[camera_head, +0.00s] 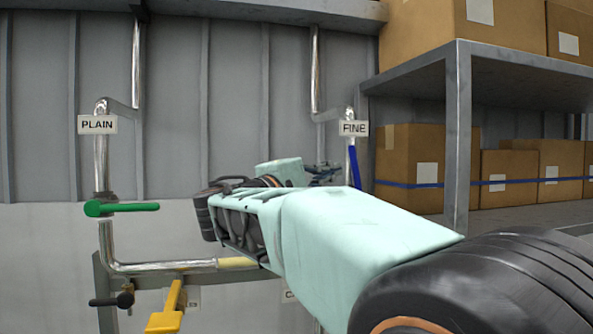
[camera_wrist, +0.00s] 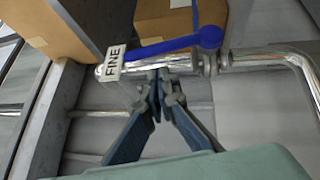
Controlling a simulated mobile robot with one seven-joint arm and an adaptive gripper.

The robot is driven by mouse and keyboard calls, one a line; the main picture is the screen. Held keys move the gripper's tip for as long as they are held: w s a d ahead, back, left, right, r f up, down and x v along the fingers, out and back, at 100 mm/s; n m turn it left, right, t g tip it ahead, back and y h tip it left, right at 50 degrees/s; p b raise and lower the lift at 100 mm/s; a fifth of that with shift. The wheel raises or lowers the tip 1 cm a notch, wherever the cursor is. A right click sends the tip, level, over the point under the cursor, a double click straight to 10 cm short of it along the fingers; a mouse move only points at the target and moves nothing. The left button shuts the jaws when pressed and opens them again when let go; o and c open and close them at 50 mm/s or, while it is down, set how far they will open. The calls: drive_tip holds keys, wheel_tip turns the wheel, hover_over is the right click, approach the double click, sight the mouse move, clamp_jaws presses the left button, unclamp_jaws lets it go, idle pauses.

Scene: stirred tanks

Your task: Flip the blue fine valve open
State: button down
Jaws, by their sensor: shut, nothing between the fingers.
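The blue fine valve's lever (camera_head: 354,167) shows below the FINE sign (camera_head: 354,128) in the head view, nearly upright along its pipe and slightly tilted; my arm hides its lower end. In the wrist view the blue lever (camera_wrist: 170,46) runs from its round hub toward the FINE sign (camera_wrist: 115,63), close to in line with the shiny pipe (camera_wrist: 270,62). My gripper (camera_wrist: 157,84) is shut and empty, its tips at the pipe beside the lever; I cannot tell whether they touch. In the head view my gripper (camera_head: 324,173) is partly hidden behind my wrist.
The green lever (camera_head: 125,208) under the PLAIN sign (camera_head: 97,125) lies level across its pipe. A yellow lever (camera_head: 168,308) and a black handle (camera_head: 112,300) are lower left. A shelf post (camera_head: 458,140) and cardboard boxes (camera_head: 410,160) stand right of the fine pipe.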

sight(355, 170)
drive_tip(key=shift+d+r, duration=0.15)
drive_tip(key=shift+d, duration=0.75)
drive_tip(key=shift+r, duration=0.1)
drive_tip(key=shift+d+r+m+g+y, duration=0.3)
drive_tip(key=shift+d+r+m+g, duration=0.15)
drive_tip(key=shift+d, duration=0.3)
drive_tip(key=shift+w, duration=0.1)
